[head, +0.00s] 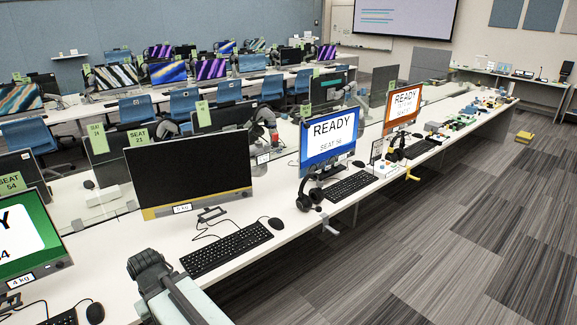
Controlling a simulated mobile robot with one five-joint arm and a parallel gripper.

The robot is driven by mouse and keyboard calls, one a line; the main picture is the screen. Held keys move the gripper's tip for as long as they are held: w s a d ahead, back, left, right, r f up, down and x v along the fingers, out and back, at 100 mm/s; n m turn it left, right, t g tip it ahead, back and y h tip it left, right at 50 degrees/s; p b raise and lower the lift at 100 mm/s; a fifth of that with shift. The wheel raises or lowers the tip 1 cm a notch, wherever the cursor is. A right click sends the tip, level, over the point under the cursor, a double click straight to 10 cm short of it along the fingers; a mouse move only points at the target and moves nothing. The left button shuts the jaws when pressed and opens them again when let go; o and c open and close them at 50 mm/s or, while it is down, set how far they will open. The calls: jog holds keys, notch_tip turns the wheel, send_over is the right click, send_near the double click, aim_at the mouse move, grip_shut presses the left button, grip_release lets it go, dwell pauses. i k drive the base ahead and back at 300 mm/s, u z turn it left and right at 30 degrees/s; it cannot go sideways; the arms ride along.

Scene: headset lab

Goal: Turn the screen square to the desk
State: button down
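A large dark, blank screen (190,165) stands upright on the near white desk (120,240). It has a yellowish strip along its lower edge and a small white label. Its lower edge slopes less than the desk's front edge and the lower edge of the blue "READY SEAT 56" screen (328,142), so it looks turned relative to the desk. Its foot (211,214) shows partly below it. Part of my arm, pale with a dark joint, shows at the bottom left, in front of the desk. My gripper is not in view, and no contact with the screen shows.
A keyboard (227,248) and mouse (276,223) lie before the dark screen. A green screen (25,245) stands at left. The carpet (420,240) at right is mostly clear.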

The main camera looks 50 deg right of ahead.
aim_at(180, 176)
jog(key=z, duration=0.25)
jog(key=i, duration=1)
jog(key=u, duration=0.05)
